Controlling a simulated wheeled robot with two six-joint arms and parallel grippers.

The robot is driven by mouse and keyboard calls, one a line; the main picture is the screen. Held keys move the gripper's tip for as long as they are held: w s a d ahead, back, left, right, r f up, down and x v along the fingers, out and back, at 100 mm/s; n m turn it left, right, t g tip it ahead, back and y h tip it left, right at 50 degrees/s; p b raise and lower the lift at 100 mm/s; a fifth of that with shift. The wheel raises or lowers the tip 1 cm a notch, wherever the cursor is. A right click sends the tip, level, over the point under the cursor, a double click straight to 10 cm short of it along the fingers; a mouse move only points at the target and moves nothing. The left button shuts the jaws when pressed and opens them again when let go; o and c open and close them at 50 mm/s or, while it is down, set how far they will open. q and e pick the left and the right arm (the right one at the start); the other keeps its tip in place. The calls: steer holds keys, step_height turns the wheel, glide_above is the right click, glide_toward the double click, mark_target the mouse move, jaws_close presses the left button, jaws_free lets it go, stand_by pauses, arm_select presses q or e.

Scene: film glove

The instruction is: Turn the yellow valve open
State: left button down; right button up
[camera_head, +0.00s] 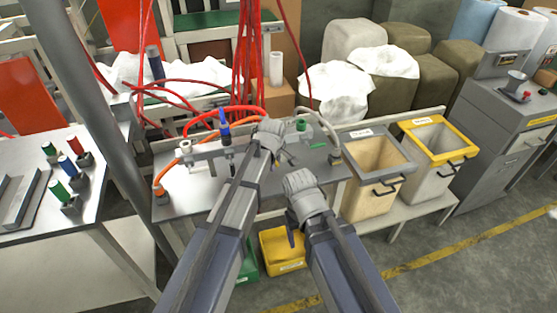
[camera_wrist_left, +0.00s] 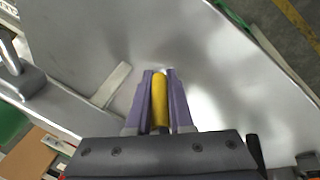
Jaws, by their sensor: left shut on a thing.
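The yellow valve handle (camera_wrist_left: 160,101) shows in the left wrist view as a short yellow bar over the grey metal bench top. My left gripper (camera_wrist_left: 159,76) has its purple fingers on both sides of the handle and is shut on it. In the head view, my left gripper (camera_head: 284,158) is over the right half of the bench, and my own wrist mostly hides the yellow valve there. My right gripper (camera_head: 290,231) hangs low in front of the bench, apart from the valve. Its finger gap is not clear.
Beside my left wrist, the metal bench (camera_head: 330,178) carries a blue-handled fitting (camera_head: 225,131), a green-handled fitting (camera_head: 301,124) and hoses. A grey-rimmed bin (camera_head: 401,166) and a yellow-rimmed bin (camera_head: 468,153) stand right. A yellow crate (camera_head: 283,262) is below.

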arm_select(q)
steer(key=shift+s+a+f+g+y, duration=0.2)
steer(key=shift+a+g+y, duration=0.15)
steer(key=shift+y, duration=0.65)
steer(key=shift+s+a+m+g+y+b, duration=0.25)
steer(key=shift+a+y, duration=0.25)
steer(key=shift+y, duration=0.3)
steer(key=shift+a, duration=0.1)
steer(key=c, duration=0.8)
jaws_free()
steer(key=shift+r, duration=0.1)
steer(key=shift+w, duration=0.1)
steer(key=shift+r, duration=0.15)
